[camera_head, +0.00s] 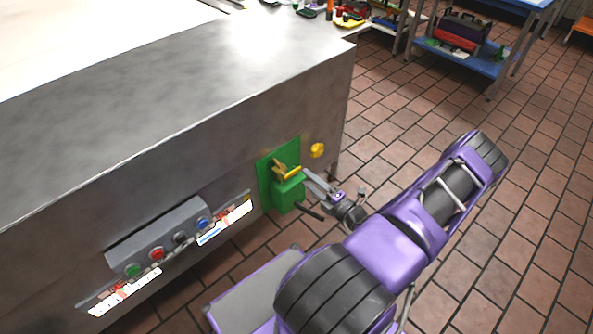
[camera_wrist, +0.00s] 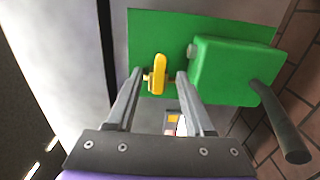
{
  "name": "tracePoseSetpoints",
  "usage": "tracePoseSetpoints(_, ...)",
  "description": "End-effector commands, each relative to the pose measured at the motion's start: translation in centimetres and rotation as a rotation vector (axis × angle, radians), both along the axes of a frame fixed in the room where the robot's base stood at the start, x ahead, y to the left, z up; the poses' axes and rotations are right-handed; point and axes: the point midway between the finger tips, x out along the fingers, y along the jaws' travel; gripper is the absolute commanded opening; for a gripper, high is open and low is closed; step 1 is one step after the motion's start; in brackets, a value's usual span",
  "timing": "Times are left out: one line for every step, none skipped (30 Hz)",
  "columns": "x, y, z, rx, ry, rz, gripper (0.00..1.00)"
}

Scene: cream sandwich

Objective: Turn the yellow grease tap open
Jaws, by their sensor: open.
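The yellow grease tap (camera_head: 291,172) sits on a green plate (camera_head: 264,184) fixed to the front of the metal counter, near its right end. In the wrist view the tap handle (camera_wrist: 158,74) stands upright against the green plate (camera_wrist: 150,22). My gripper (camera_head: 305,174) reaches the tap from the right. In the wrist view my gripper (camera_wrist: 160,76) is open, with one finger on each side of the handle; I cannot tell whether either finger touches it. A green box (camera_wrist: 228,72) with a dark rod (camera_wrist: 280,122) sits right of the handle.
A yellow round knob (camera_head: 317,150) is on the counter front, right of the green plate. A grey button panel (camera_head: 160,238) is to the left. A blue shelf (camera_head: 470,58) stands at the back right. The tiled floor (camera_head: 400,120) between is clear.

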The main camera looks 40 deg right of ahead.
Motion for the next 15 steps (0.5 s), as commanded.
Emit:
tracePoseSetpoints(1.1,0.2,0.0,0.0,-0.001,0.004,0.53)
tracePoseSetpoints(1.7,0.3,-0.1,0.0,0.0,0.004,0.53)
tracePoseSetpoints(2.5,0.3,-0.1,0.0,-0.001,0.003,0.53)
tracePoseSetpoints(3.0,0.4,-0.1,0.0,-0.001,0.004,0.53)
tracePoseSetpoints(3.4,0.4,-0.1,0.0,-0.001,0.003,0.53)
tracePoseSetpoints(4.0,0.4,-0.1,0.0,0.0,0.002,0.53)
tracePoseSetpoints(4.4,0.4,-0.1,0.0,0.0,0.002,0.53)
tracePoseSetpoints(4.8,0.5,-0.1,0.0,0.0,0.003,0.53)
tracePoseSetpoints(5.2,0.5,-0.1,0.0,0.0,0.003,0.53)
tracePoseSetpoints(5.4,0.5,-0.1,0.0,0.0,0.002,0.53)
tracePoseSetpoints(5.6,0.5,-0.1,0.0,0.0,0.002,0.53)
tracePoseSetpoints(5.8,0.5,-0.1,0.0,0.001,0.001,0.53)
tracePoseSetpoints(5.9,0.5,0.0,0.0,0.001,0.001,0.53)
tracePoseSetpoints(6.0,0.5,0.0,0.0,0.001,0.001,0.53)
tracePoseSetpoints(6.1,0.5,0.0,0.0,0.001,0.001,0.53)
